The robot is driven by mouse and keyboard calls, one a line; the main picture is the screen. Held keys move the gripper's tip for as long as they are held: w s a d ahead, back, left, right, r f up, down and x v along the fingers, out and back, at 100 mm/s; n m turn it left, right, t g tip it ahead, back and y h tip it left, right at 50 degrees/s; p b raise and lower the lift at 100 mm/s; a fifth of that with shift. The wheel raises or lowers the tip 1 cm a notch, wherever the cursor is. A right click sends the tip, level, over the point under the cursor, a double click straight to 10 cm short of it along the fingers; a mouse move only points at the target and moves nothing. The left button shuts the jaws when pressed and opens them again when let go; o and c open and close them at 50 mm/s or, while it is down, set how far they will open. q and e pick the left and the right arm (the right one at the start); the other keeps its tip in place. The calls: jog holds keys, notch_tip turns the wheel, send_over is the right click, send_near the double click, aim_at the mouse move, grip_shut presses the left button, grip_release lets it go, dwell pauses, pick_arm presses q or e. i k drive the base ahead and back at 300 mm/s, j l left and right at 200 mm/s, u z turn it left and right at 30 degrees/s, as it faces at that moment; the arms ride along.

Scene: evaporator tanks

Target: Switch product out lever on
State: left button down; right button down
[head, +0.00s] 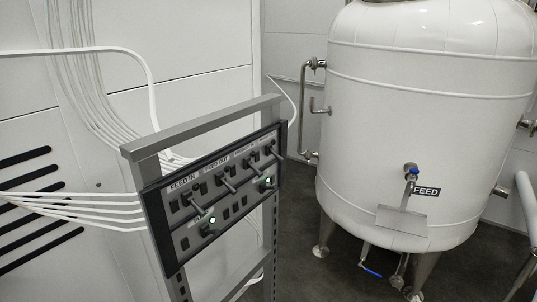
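A dark control panel (155,220) is mounted on a grey metal stand, left of centre in the head view. It carries a row of several levers. The leftmost lever (197,208) is under a label reading FEED IN, and the lever right of it (228,186) is under FEED OUT. The labels farther right are too small to read. The rightmost lever (275,153) is near the panel's far end. I cannot tell which lever is product out or its position. Neither gripper is in view.
A large white tank (420,110) marked FEED stands on metal legs at the right, with a blue-handled valve (410,171). White cables (75,203) run along the wall into the panel's left side. Dark floor (300,240) shows between stand and tank.

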aim_at(280, 159)
jog(key=i+j, duration=0.65)
jog(key=j, duration=0.15)
